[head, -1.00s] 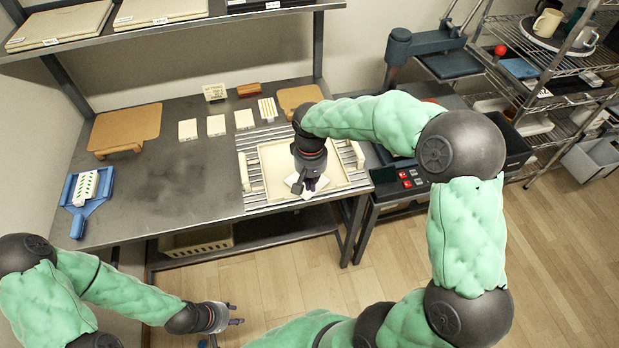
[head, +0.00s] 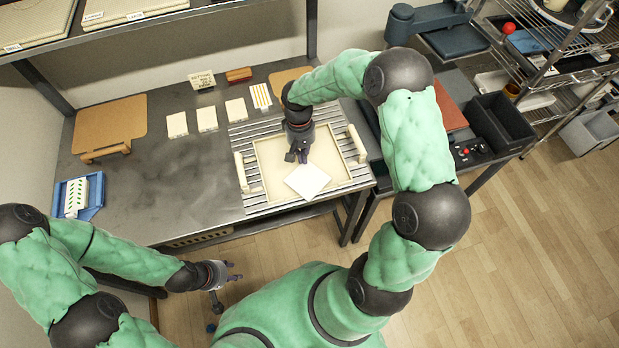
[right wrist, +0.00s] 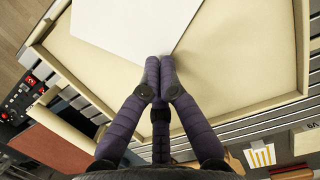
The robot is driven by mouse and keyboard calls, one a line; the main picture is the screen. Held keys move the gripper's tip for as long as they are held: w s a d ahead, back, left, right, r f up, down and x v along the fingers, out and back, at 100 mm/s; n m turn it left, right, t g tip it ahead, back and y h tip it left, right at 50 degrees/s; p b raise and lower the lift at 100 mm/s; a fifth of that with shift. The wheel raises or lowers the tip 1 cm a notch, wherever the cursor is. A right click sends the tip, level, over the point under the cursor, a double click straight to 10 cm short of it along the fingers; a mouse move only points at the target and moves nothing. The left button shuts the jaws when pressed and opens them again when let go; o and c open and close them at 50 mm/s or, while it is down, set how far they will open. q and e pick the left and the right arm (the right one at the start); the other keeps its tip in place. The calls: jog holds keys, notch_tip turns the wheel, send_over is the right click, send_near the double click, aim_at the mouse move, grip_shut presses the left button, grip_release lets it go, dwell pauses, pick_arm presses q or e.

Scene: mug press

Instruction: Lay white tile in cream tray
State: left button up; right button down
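The white tile (head: 307,181) lies in the cream tray (head: 268,160), turned diagonally near its front side. It looks about flat. In the right wrist view the tile (right wrist: 135,25) spans the top, over the tray floor (right wrist: 240,60). My right gripper (head: 297,157) is over the tray, just behind the tile's rear corner. In the right wrist view its fingertips (right wrist: 160,62) meet at the tile's corner. I cannot tell whether they touch it. My left gripper (head: 226,279) is open and empty, in front of the table.
The tray sits on a slatted rack (head: 241,198). Several pale tiles (head: 207,119) lie on the table behind left. A blue tray (head: 95,205) with a patterned white block and a brown board (head: 105,130) are at the left. The middle left of the table is clear.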

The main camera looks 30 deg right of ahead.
aim_at(307, 177)
jog(key=s, duration=0.2)
jog(key=s+a, duration=0.1)
jog(key=s, duration=0.2)
jog(key=s+a, duration=0.1)
jog(key=s, duration=0.1)
jog(key=shift+s+b, duration=0.35)
jog(key=shift+f+b, duration=0.35)
jog(key=shift+f, duration=0.2)
jog(key=shift+w+f, duration=0.1)
jog(key=shift+f, duration=0.15)
jog(key=shift+w+d+f, duration=0.1)
jog(key=shift+w+d, duration=0.1)
jog(key=shift+w, duration=0.5)
jog(key=shift+w+d, duration=0.15)
jog(key=shift+w, duration=0.55)
